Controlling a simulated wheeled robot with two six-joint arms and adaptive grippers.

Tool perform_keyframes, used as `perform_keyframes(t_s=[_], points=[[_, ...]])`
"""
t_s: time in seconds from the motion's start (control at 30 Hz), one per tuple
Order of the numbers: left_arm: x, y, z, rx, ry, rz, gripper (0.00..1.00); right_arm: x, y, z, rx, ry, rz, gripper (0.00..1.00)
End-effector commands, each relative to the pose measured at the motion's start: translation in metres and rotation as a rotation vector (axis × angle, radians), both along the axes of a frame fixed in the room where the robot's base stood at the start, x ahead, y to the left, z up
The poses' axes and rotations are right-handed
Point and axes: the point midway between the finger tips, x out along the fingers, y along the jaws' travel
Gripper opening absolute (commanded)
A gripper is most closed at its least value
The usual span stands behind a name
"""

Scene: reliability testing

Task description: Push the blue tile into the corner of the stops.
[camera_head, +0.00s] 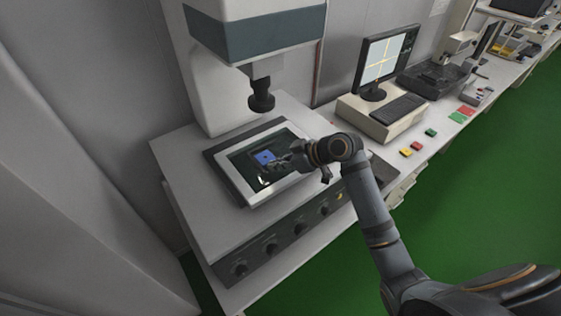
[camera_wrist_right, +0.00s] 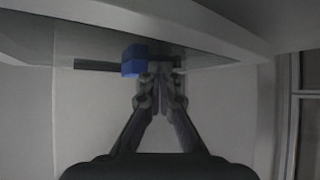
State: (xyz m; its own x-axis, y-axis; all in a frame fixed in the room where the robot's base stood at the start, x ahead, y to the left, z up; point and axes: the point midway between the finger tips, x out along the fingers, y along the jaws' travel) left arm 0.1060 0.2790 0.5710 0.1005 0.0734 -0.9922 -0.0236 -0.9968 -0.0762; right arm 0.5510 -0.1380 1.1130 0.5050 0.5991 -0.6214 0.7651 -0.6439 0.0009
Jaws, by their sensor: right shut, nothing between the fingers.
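The blue tile (camera_head: 264,158) lies on the dark glass of the framed stage under the microscope-like machine. In the right wrist view the tile (camera_wrist_right: 133,60) shows as a small blue block just left of my fingertips. My right gripper (camera_head: 284,162) is shut and empty, low over the glass at the tile's right side in the head view. In the wrist view its fingertips (camera_wrist_right: 160,72) are close beside the tile; I cannot tell whether they touch. A dark straight bar (camera_wrist_right: 95,64), likely one of the stops, runs beside the tile. The corner of the stops is not clear. My left gripper is not in view.
The stage's pale raised frame (camera_head: 237,186) surrounds the glass. The machine's dark lens (camera_head: 261,97) hangs above and behind it. Several small coloured blocks, one of them yellow (camera_head: 405,152), lie on the bench to the right, near a monitor (camera_head: 385,60) and keyboard (camera_head: 397,109).

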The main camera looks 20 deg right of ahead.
Motion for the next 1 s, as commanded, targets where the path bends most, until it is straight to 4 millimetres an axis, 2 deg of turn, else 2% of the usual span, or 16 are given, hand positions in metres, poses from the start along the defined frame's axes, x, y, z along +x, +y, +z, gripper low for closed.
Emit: perform_keyframes(t_s=[0.77,1.0], points=[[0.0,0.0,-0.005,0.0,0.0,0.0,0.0,0.026,0.01,0.0,0.001,-0.001,0.0,0.0],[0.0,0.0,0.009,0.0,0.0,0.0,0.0,0.021,0.007,0.013,0.0,0.001,-0.001,0.0]])
